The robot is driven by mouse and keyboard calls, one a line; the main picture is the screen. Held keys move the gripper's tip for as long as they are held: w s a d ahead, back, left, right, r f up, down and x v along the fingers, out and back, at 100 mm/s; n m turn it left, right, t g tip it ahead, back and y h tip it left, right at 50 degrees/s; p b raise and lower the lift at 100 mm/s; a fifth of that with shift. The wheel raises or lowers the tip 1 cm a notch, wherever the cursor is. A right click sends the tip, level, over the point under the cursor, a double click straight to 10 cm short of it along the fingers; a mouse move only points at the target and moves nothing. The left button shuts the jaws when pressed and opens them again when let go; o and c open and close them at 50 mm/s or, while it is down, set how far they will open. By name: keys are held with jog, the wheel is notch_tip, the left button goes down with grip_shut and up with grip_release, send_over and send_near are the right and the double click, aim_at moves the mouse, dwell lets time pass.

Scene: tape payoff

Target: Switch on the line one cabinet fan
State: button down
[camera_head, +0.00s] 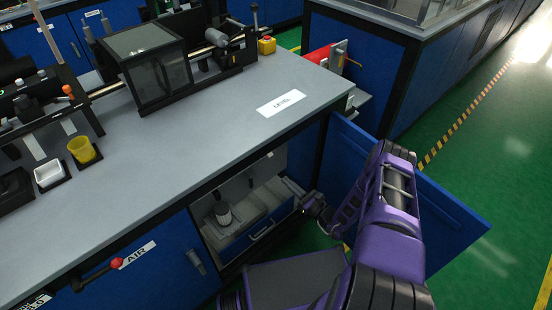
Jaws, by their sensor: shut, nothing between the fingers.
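The cabinet under the grey bench stands open, its blue door (440,215) swung out to the right. Inside are a pale shelf (265,203), a dark round-topped fitting (222,212) on a light base at the left, and a small dark fitting (251,181) on the back wall. I cannot tell which part, if any, is the fan or its switch. My gripper (306,200) is shut and empty at the right side of the cabinet opening, beside the inner edge of the door. My arm hides part of the door and the lower right of the opening.
The bench top (215,130) carries a "LEVEL" label (281,104), a black machine (150,62) and a yellow cup (82,149). A red-knobbed lever (116,263) sticks out by the "AIR" label. Green floor (500,150) is clear at right.

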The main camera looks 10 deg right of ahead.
jog(key=shift+d, duration=0.1)
dwell(0.3)
jog(key=f+b+x, duration=0.1)
jog(key=x, duration=0.9)
jog(key=shift+s+d+r, duration=0.15)
jog(key=shift+s+r, duration=0.1)
jog(key=shift+r, duration=0.55)
jog(key=shift+s+d+r, duration=0.15)
jog(key=shift+s+r, duration=0.05)
jog(key=shift+r, duration=0.55)
jog(key=shift+s+d+r, duration=0.15)
jog(key=shift+s+r, duration=0.1)
jog(key=shift+r, duration=0.55)
jog(key=shift+r, duration=0.15)
jog(key=shift+d+r+h+p, duration=0.1)
jog(key=shift+h+p, duration=0.2)
jog(key=shift+p, duration=0.2)
